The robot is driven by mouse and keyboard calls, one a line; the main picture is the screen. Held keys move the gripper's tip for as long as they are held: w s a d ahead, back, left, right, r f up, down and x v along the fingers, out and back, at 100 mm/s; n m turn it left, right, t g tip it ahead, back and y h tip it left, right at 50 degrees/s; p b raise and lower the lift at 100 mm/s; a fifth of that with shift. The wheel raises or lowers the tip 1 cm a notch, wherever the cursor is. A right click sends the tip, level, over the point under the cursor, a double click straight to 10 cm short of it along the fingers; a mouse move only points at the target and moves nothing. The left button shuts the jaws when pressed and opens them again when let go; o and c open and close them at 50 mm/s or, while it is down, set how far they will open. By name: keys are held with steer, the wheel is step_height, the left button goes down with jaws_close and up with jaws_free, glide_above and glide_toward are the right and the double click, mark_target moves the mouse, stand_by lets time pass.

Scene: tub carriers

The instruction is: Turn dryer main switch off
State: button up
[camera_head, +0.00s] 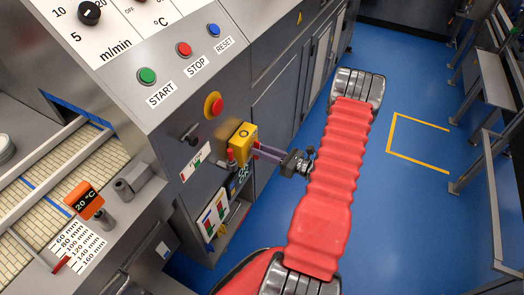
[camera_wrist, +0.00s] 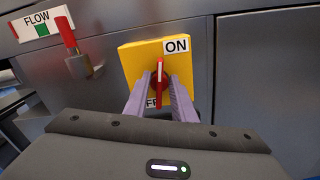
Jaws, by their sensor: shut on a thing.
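The dryer main switch is a yellow box (camera_head: 240,136) on the grey machine's front panel; it also shows in the wrist view (camera_wrist: 132,62). Its red handle (camera_wrist: 160,70) stands about upright in the wrist view. An "ON" label (camera_wrist: 177,45) is at the box's upper right. A second label below the handle is mostly hidden by my fingers. My gripper (camera_head: 254,150) reaches the box from the right, and in the wrist view its two purple fingers (camera_wrist: 160,88) are shut on the red handle, one on each side.
A red lever on a valve (camera_wrist: 66,36) beside a "FLOW" label is left of the switch. Above the switch are a red emergency button (camera_head: 213,105) and green, red and blue buttons. A rack with papers (camera_head: 212,215) is below.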

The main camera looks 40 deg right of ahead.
steer(key=shift+w+d+m, duration=0.15)
steer(key=shift+w+m, duration=0.05)
steer(key=shift+m, duration=1)
steer(key=shift+w+r, duration=0.1)
steer(key=shift+r, duration=0.05)
stand_by(0.3)
steer(key=o, duration=1)
steer(key=v, duration=1.4)
steer(key=shift+f, duration=0.2)
